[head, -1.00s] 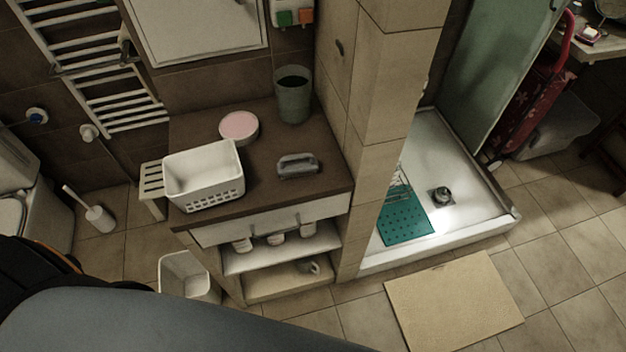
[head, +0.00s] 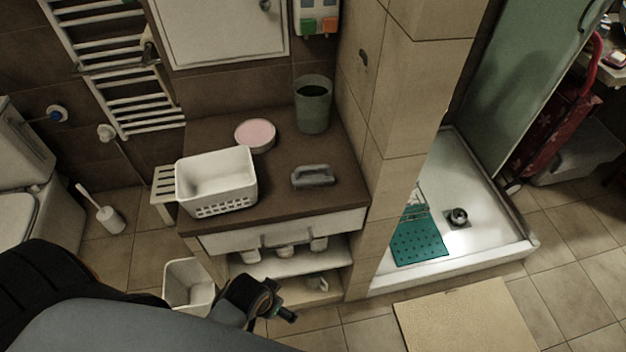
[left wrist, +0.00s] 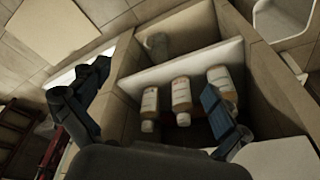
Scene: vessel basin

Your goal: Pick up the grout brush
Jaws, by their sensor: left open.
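A grey block with a raised handle, which looks like the grout brush (head: 313,176), lies on the dark counter top (head: 285,203), right of the white basket. It does not show in the left wrist view. My left gripper (head: 278,300) is in front of the cabinet, lower than the counter top and apart from the brush. In the left wrist view my left gripper (left wrist: 150,97) has its fingers spread, with nothing held between them, facing the open shelves. My right gripper is not in view.
The white basket (head: 216,182), a pink-lidded tin (head: 255,135) and a grey-green cup (head: 313,103) stand on the counter. Bottles (left wrist: 181,95) stand on a shelf; a greyish item (left wrist: 158,46) is on the lower one. A tiled pillar (head: 392,120) borders the counter's right side.

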